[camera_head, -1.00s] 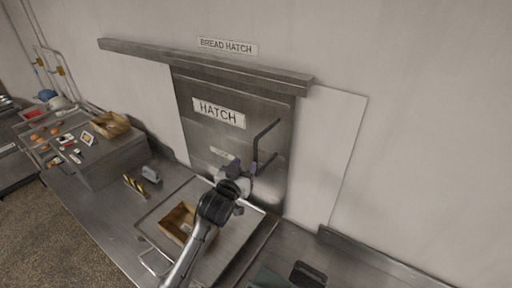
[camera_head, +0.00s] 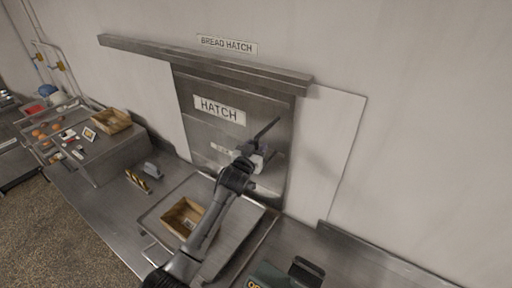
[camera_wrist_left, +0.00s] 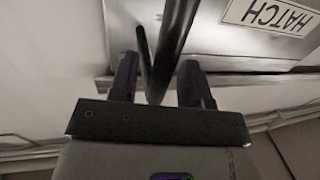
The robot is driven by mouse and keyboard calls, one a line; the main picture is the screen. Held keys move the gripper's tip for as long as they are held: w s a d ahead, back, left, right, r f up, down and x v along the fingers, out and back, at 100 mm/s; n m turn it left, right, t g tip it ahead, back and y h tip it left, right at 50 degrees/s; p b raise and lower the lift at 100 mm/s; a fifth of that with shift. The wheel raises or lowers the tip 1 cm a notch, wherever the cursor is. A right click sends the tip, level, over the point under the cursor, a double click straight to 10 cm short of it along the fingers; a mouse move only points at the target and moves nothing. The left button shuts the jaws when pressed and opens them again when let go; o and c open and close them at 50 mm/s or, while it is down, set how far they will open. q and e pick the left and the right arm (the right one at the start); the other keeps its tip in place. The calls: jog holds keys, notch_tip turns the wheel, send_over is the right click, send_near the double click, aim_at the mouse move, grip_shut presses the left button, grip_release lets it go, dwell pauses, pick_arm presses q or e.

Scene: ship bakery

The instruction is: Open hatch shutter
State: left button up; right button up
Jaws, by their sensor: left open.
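The hatch shutter (camera_head: 201,88) is a steel panel with a HATCH sign (camera_head: 219,109), standing across the wall opening below a long rail. A dark bar handle (camera_head: 267,128) slants across its right part. My left gripper (camera_head: 262,153) is at the handle's lower part and hides some of it. In the left wrist view my left gripper (camera_wrist_left: 158,68) is open, and the dark handle (camera_wrist_left: 176,35) reaches down between its two fingers. I cannot tell whether a finger touches it. The HATCH sign (camera_wrist_left: 272,15) shows upside down there. My right gripper is not in view.
The steel rail (camera_head: 200,62) juts from the wall above the shutter. Below is a steel counter (camera_head: 105,205) with a tray (camera_head: 155,217) holding a wooden box (camera_head: 178,213). A yellow-black striped block (camera_head: 138,181) stands left. A dark object (camera_head: 306,270) lies at the lower right.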

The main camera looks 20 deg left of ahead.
pick_arm(q)
grip_shut()
dwell(0.4)
